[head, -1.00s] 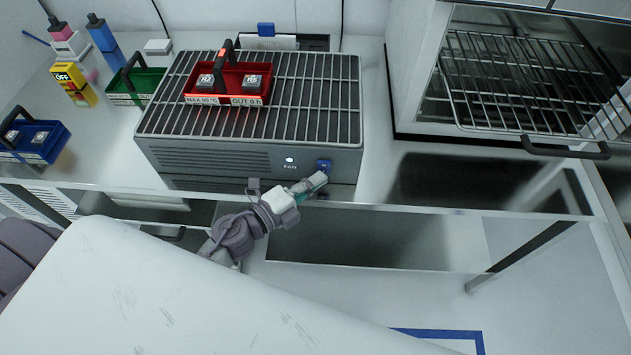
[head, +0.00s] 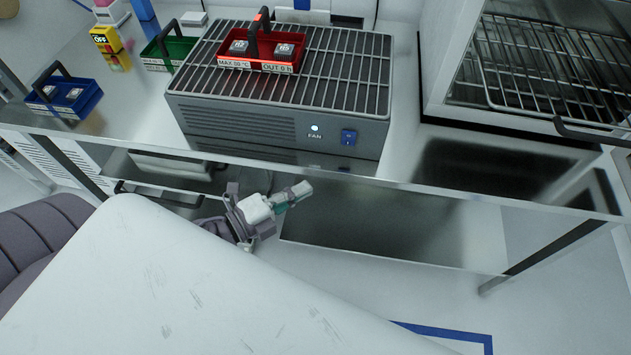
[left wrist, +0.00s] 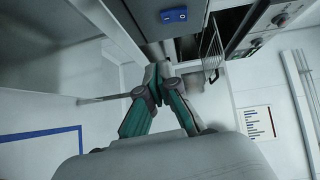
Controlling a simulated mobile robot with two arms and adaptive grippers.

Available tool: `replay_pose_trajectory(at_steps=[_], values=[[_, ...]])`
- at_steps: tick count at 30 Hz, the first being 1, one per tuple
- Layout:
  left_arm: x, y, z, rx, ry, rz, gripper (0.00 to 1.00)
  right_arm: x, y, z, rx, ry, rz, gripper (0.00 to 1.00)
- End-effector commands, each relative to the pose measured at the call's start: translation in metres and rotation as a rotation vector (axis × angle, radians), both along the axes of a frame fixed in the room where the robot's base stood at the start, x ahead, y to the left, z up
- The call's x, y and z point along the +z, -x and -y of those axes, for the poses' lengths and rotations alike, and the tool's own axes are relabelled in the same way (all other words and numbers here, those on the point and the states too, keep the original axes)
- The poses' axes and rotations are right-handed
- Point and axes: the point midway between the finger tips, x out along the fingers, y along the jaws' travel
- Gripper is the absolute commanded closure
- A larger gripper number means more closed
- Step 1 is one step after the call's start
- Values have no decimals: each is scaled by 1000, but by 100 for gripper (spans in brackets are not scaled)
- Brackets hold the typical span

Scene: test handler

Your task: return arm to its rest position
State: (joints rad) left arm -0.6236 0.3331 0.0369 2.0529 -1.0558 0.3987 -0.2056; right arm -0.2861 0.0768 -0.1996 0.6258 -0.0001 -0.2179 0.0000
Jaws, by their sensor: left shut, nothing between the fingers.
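My left gripper (head: 300,192) is shut and empty. In the head view it hangs just in front of and below the bench edge, under the grey fan unit. In the left wrist view its closed fingers (left wrist: 157,85) point toward the bench front, with the blue switch (left wrist: 173,15) beyond and above them. The same blue switch (head: 348,137) sits on the front of the fan unit (head: 240,125), beside a lit white lamp (head: 314,128). The gripper is apart from the switch. My right gripper is not in view.
A red carrier (head: 264,48) stands on the fan unit's grate. A green carrier (head: 172,52) and a blue carrier (head: 65,98) stand on the bench to the left. An open chamber with a wire rack (head: 560,75) is at right. The bench's front edge (head: 430,182) is close above my gripper.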

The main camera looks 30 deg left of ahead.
Motion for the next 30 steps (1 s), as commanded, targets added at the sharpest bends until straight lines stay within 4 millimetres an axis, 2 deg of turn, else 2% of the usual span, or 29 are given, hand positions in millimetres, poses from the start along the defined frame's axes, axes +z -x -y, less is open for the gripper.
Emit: replay_pose_trajectory(at_steps=[8, 22, 23, 26, 29, 30], values=[[0, 7, -4, 0, -1, 2, 100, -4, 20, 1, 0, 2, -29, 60], [-5, 6, -6, 9, 8, -11, 100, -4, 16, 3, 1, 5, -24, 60], [-10, 5, -8, 19, 18, -24, 100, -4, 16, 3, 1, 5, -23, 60], [-44, 1, -20, 86, 85, -109, 100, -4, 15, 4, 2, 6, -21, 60], [-104, 0, -38, 209, 200, -259, 100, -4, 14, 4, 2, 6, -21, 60], [-133, 2, -45, 268, 251, -330, 100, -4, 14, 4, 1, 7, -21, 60]])
